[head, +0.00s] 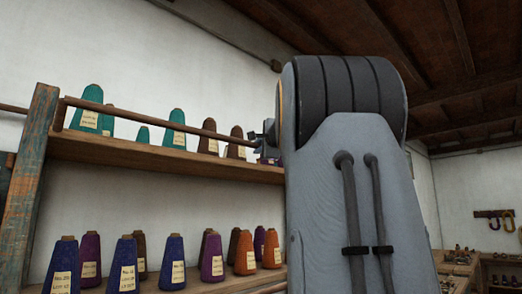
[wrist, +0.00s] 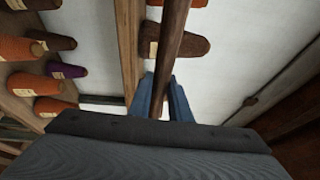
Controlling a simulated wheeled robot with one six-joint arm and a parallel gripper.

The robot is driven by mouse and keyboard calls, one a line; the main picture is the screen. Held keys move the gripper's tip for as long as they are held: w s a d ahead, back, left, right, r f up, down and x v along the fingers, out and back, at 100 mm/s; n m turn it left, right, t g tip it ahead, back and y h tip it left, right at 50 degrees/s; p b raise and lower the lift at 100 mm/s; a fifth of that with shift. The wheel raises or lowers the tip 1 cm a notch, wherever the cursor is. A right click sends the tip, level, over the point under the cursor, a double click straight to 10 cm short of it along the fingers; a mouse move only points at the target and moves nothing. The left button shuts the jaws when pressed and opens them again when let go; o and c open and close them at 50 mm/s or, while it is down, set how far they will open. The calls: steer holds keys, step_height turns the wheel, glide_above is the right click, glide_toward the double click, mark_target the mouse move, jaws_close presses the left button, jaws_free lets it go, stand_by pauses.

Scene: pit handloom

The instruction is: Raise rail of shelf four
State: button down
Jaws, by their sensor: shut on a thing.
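The brown wooden rail (head: 150,118) runs across the front of the upper shelf (head: 165,157), in front of its cones. At its left end a short piece turns down beside the post. My gripper (head: 266,138) is at the right part of the rail, mostly hidden behind my arm in the head view. In the wrist view the rail (wrist: 174,40) passes between the two blue fingers of my gripper (wrist: 164,92), which are shut on it. The rail's right end is hidden behind my arm in the head view. I see no shelf number.
Teal cones (head: 92,107) and brown cones (head: 208,136) stand on the upper shelf behind the rail. Blue, purple and orange cones (head: 245,253) stand on the shelf below. A weathered post (head: 30,170) stands at the left. Dark ceiling beams (head: 455,38) are overhead.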

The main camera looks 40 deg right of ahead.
steer(key=w+r+p, duration=0.2)
steer(key=w, duration=0.4)
steer(key=shift+w+r, duration=0.25)
steer(key=shift+r, duration=0.15)
steer(key=shift+a+r, duration=0.1)
stand_by(0.6)
steer(key=c, duration=2.1)
jaws_free()
steer(key=o, duration=0.5)
steer(key=shift+w, duration=0.15)
steer(key=shift+c, duration=0.2)
steer(key=shift+f, duration=0.25)
steer(key=b+v, duration=0.4)
steer(key=v, duration=0.3)
steer(key=shift+s+a, duration=0.15)
steer(key=shift+s, duration=0.25)
